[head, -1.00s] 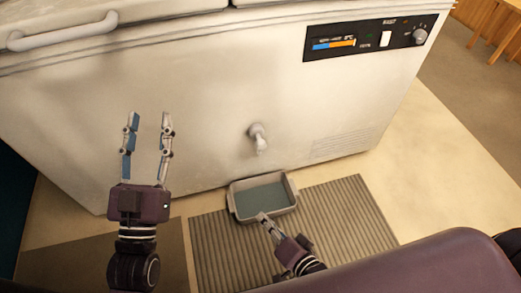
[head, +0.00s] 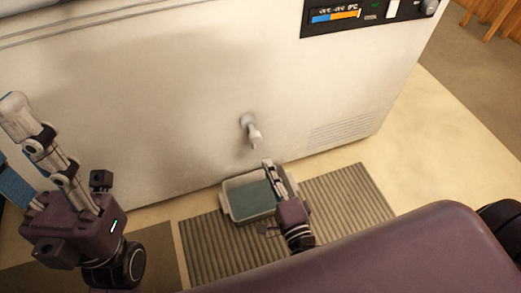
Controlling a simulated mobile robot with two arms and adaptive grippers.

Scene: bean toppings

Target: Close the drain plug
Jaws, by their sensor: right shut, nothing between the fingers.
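The grey-white drain plug (head: 250,130) sticks out from the lower front of the white chest freezer (head: 150,120). Its end points down above a grey tray (head: 228,206) with dark liquid or a dark bottom. My right gripper (head: 269,166) is shut and empty, just below and right of the plug, over the tray's right part. It is apart from the plug in the picture, though the depth gap is hard to tell.
The tray stands on a ribbed mat (head: 350,200) on the beige floor. The freezer's control panel (head: 362,12) is at the upper right and a vent (head: 352,122) is at the lower right. The freezer front around the plug is clear.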

